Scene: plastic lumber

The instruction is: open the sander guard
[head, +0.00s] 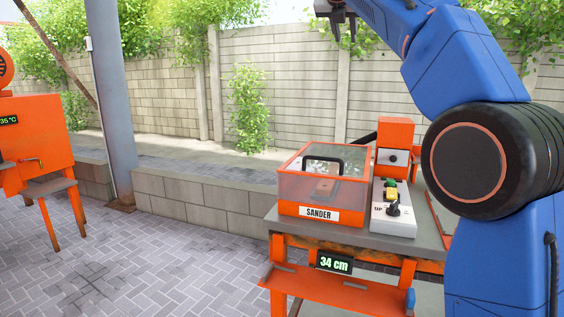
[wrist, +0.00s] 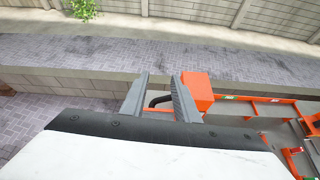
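The sander (head: 308,212) is an orange box labelled SANDER on a grey bench top. Its guard (head: 328,172) is a clear cover with an orange frame and a black handle (head: 324,160) on top. The guard lies closed over the box. My gripper (head: 343,35) is high above and behind the sander at the top of the head view, empty, with its fingers apart. The wrist view also shows the two fingers (wrist: 160,95) apart, with nothing held between them. The sander guard is not clearly visible in the wrist view.
A grey control box (head: 394,212) with a green and a yellow button and a black lever stands right of the sander. An orange unit (head: 396,140) stands behind it. A 34 cm display (head: 334,263) is on the bench front. A low block wall (head: 200,200) runs behind.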

